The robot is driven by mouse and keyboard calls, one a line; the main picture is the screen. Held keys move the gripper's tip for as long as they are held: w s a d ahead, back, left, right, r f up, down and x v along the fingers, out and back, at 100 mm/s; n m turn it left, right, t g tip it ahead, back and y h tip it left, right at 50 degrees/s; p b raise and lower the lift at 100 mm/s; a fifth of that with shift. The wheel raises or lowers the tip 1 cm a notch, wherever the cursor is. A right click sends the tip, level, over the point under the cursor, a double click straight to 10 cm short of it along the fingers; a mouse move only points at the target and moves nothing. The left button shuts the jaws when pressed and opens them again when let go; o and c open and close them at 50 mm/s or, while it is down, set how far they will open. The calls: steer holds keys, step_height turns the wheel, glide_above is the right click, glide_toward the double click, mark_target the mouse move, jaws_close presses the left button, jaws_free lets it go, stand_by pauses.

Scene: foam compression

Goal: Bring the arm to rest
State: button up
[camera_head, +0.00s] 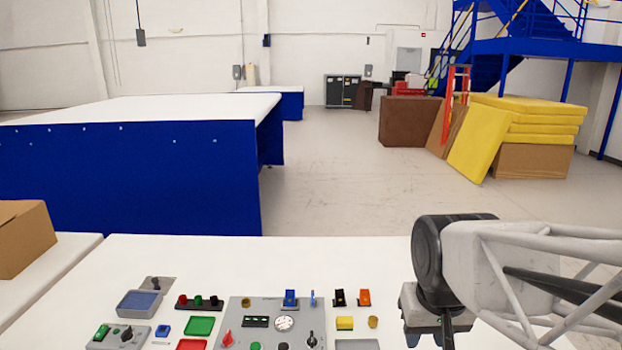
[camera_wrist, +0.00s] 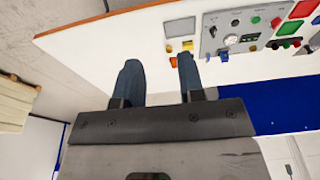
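My gripper (camera_wrist: 159,62) shows in the wrist view with its two dark fingers apart and nothing between them. The white tabletop (camera_wrist: 95,50) lies beyond the fingertips, and no contact shows. In the head view my arm comes in from the right edge. My gripper (camera_head: 443,338) points down there over the right part of the white table (camera_head: 220,255), right of the control panel, and the bottom edge of the picture cuts it off. The height of the fingertips above the table cannot be told.
The grey control panel (camera_head: 262,308) has a gauge, knobs and buttons. A cardboard box (camera_head: 22,240) stands at the left. The table behind the panel is bare.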

steer(key=s, duration=0.3)
steer(key=s+f, duration=0.1)
steer(key=s, duration=0.1)
steer(key=shift+s+d, duration=0.3)
steer(key=shift+d, duration=0.1)
